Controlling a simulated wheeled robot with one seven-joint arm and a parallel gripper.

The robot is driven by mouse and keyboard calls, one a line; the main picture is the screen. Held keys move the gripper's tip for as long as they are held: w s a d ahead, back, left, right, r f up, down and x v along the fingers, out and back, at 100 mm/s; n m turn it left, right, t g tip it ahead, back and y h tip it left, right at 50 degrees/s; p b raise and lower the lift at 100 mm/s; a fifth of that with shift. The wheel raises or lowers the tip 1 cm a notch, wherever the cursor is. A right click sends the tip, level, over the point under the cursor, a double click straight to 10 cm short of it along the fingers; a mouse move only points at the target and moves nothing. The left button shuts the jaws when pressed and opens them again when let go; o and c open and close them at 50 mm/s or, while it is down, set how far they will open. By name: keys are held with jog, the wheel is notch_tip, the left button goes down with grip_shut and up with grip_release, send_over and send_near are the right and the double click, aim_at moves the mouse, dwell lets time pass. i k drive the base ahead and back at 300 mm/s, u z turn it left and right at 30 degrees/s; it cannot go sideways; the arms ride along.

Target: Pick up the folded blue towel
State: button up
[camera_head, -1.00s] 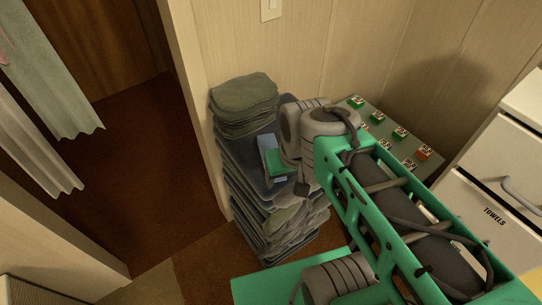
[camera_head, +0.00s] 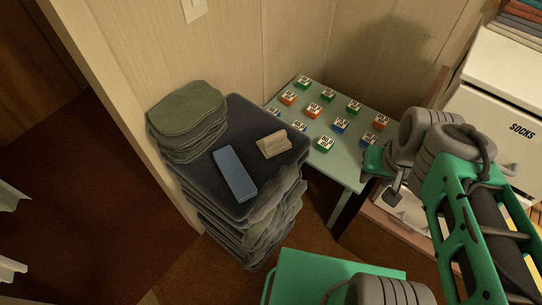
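The folded blue towel (camera_head: 234,173) is a small flat blue rectangle. It lies on the dark top of a tall stack of folded cloths (camera_head: 236,112), with nothing covering it. My gripper (camera_head: 378,170) is to the right of the stack, near the right edge of the small table and well apart from the towel. Its fingers are small and partly hidden by my wrist, so I cannot tell whether they are open or shut. No blue cloth shows at it.
A small tan folded cloth (camera_head: 273,144) lies right of the blue towel. A grey-green folded pile (camera_head: 187,110) stands at its left. A low green table (camera_head: 338,165) holds several small labelled boxes. White drawers (camera_head: 500,115) stand at right; brown floor (camera_head: 90,200) is open at left.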

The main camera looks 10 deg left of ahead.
aim_at(239, 183)
jog(key=z, duration=0.05)
jog(key=k, duration=1.4)
jog(key=u, duration=1.55)
jog(key=i, duration=1)
jog(key=u, duration=0.05)
